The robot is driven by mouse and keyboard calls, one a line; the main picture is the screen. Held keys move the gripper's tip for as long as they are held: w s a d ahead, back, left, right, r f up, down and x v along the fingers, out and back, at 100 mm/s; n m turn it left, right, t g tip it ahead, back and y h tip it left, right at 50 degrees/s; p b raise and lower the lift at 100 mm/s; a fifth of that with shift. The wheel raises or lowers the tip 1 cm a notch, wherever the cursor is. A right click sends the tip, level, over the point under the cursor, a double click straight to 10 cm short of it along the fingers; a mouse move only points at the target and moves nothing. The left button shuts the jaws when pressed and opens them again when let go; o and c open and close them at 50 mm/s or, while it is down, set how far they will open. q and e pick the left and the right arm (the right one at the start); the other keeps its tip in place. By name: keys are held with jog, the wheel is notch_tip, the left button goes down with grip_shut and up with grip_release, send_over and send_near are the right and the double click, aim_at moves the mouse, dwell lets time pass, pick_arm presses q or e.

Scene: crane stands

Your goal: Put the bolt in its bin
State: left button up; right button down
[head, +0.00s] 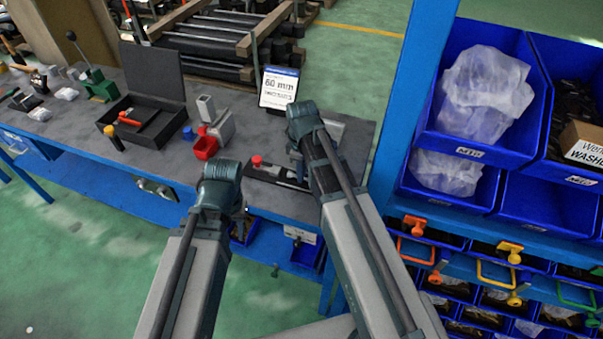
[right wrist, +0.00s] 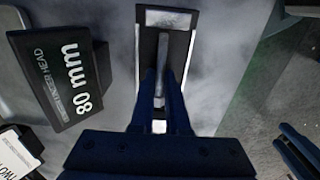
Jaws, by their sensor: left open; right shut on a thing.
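In the right wrist view the metal bolt (right wrist: 160,72) has a wide, hammer-shaped head (right wrist: 168,18) and a straight shank. My right gripper (right wrist: 160,92) is shut on the shank. The bolt is over a narrow dark tray (right wrist: 188,50); I cannot tell whether it touches it. A dark block with an "80 mm" label (right wrist: 62,75) stands to the left. In the head view my right gripper (head: 305,120) is over the bench's right end, and the bolt is not clearly seen. My left gripper (head: 220,182) is open in front of the bench; its fingers are mostly hidden.
A blue rack with large blue bins (head: 470,150) and several small bins (head: 490,318) stands at the right. Green floor is free at the left.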

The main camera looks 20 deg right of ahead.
jog(key=c, duration=0.9)
grip_release()
jog(key=shift+f, duration=0.1)
notch_tip(320, 180, up, 14)
jog(key=p, duration=1.4)
jog(key=s+a+m+h, duration=0.1)
jog(key=s+a+m, duration=0.6)
jog(key=s+a, duration=0.3)
jog(key=s, duration=0.4)
jog(key=shift+s, duration=0.35)
jog(key=shift+m, duration=0.3)
jog(key=shift+c, duration=1)
jog(key=shift+w+m, duration=0.3)
jog(key=w+d+m, duration=0.3)
jog(key=w+m, duration=0.1)
jog(key=m, duration=0.5)
jog(key=w+d+m, duration=0.3)
jog(key=w+m, duration=0.2)
jog(key=m, duration=0.4)
jog(key=w+d+m+y, duration=0.1)
jog(key=w+d+m, duration=0.2)
jog(key=m, duration=0.6)
jog(key=shift+w+d+f+m, duration=0.1)
jog(key=shift+w+m, duration=0.1)
jog(key=shift+w, duration=0.3)
jog(key=shift+w+d+f+m, duration=0.1)
jog(key=shift+w+m, duration=0.1)
jog(key=shift+w, duration=0.25)
